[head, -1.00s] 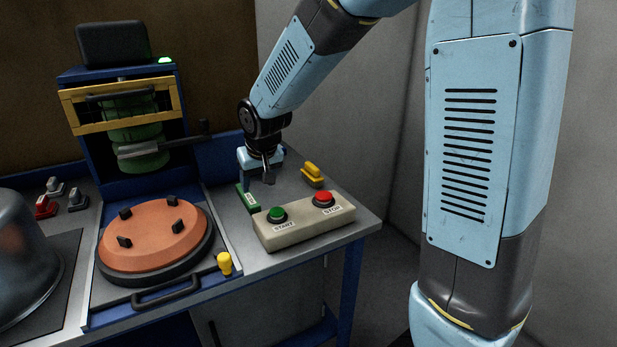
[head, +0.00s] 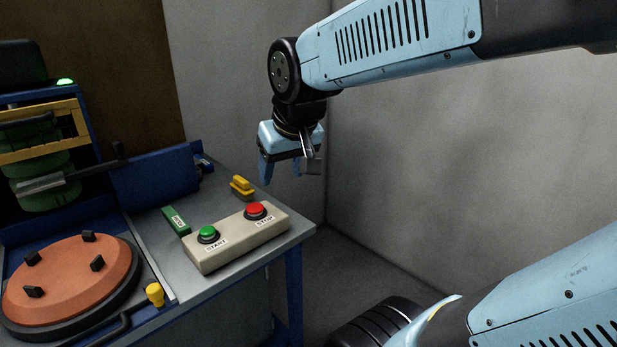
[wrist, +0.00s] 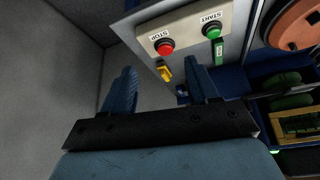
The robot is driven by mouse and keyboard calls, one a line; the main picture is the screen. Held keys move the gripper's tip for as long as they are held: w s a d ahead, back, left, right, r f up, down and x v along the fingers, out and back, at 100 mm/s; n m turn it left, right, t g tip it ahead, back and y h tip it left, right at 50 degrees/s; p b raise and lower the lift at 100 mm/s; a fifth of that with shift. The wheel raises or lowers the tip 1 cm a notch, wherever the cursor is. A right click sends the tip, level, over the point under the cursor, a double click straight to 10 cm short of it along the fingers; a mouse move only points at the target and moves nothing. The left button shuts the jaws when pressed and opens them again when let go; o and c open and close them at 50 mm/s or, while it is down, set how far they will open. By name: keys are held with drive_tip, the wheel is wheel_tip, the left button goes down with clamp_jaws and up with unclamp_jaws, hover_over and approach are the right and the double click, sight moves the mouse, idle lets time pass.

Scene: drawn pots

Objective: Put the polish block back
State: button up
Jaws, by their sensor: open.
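A green bar with a white label (head: 176,221) lies on the grey bench top, left of the button box; it may be the polish block, but its label is too small to read. It also shows in the wrist view (wrist: 219,50). A yellow block with a raised handle (head: 242,188) stands behind the button box, also in the wrist view (wrist: 164,70). My gripper (head: 289,174) is open and empty, raised near the bench's right edge, right of the yellow block. In the wrist view its two fingers (wrist: 160,82) are spread with nothing between them.
The button box (head: 235,238) has a green START and a red STOP button. An orange disc with black pegs (head: 68,281) sits at left, with a yellow knob (head: 154,294) beside it. Grey walls close the right side.

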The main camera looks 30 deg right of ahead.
drive_tip(key=s+d, duration=0.2)
drive_tip(key=s, duration=0.4)
drive_tip(key=shift+r+m, duration=0.2)
drive_tip(key=shift+m, duration=0.1)
drive_tip(key=shift+c, duration=0.2)
idle(1.6)
